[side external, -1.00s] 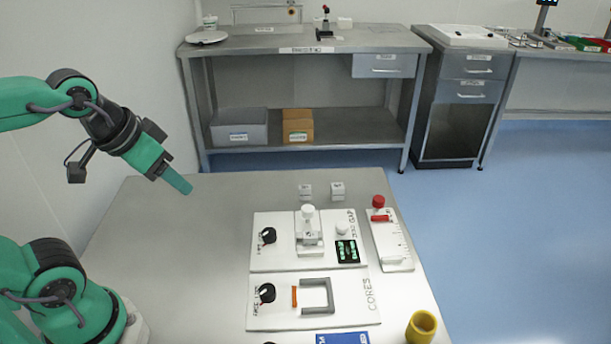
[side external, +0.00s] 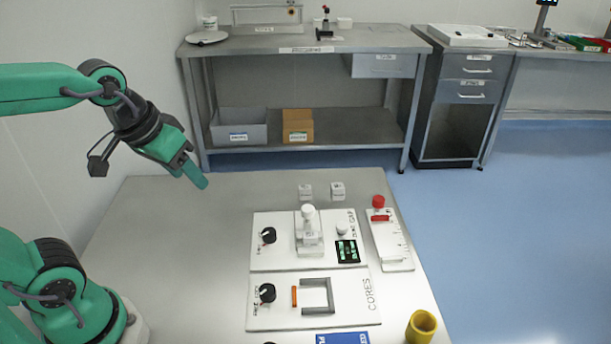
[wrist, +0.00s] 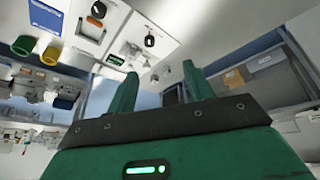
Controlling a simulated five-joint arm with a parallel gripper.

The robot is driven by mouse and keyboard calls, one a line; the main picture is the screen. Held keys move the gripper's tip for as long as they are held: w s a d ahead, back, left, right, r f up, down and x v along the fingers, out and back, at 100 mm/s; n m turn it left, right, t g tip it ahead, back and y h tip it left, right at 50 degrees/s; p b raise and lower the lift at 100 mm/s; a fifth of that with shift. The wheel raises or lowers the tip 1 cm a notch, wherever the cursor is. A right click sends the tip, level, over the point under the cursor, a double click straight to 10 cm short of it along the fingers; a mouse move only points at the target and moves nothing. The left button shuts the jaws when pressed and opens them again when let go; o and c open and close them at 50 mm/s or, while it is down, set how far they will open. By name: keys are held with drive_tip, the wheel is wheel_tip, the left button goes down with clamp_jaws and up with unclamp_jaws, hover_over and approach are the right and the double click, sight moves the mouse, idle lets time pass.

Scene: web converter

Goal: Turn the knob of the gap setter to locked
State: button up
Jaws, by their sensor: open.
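The gap setter is a white panel (side external: 283,258) marked GAP on the bench. Its black knob (side external: 267,235) is at the panel's left side, with a light pointer mark whose exact setting I cannot read. In the wrist view a black knob (wrist: 150,41), likely the same one, shows above the fingers. A white-topped post (side external: 309,230), a white round button and a dark display with green characters (side external: 347,251) are on the panel. My gripper (side external: 199,180) is open and empty, in the air up and left of the panel, apart from the knob. It also shows in the wrist view (wrist: 160,82).
A CORES panel (side external: 350,317) with a similar black knob (side external: 266,293) lies in front. A white plate with a red knob (side external: 379,202) stands right. Two small white blocks (side external: 337,190) are behind. A yellow cup (side external: 421,327) is front right. The bench's left is clear.

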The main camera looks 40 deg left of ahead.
drive_tip(key=w+d+f+n+g, duration=0.2)
drive_tip(key=w+f+n, duration=0.3)
drive_tip(key=w, duration=0.3)
drive_tip(key=n+g, duration=0.3)
drive_tip(key=n, duration=0.2)
hover_over(269, 231)
wheel_tip(269, 231, down, 9)
drive_tip(key=shift+s+a+r, duration=0.1)
drive_tip(key=shift+s+r, duration=0.05)
drive_tip(key=shift+f, duration=0.3)
drive_tip(key=shift+f, duration=0.1)
drive_tip(key=shift+f, duration=3.8)
drive_tip(key=shift+c, duration=0.2)
drive_tip(key=c, duration=0.9)
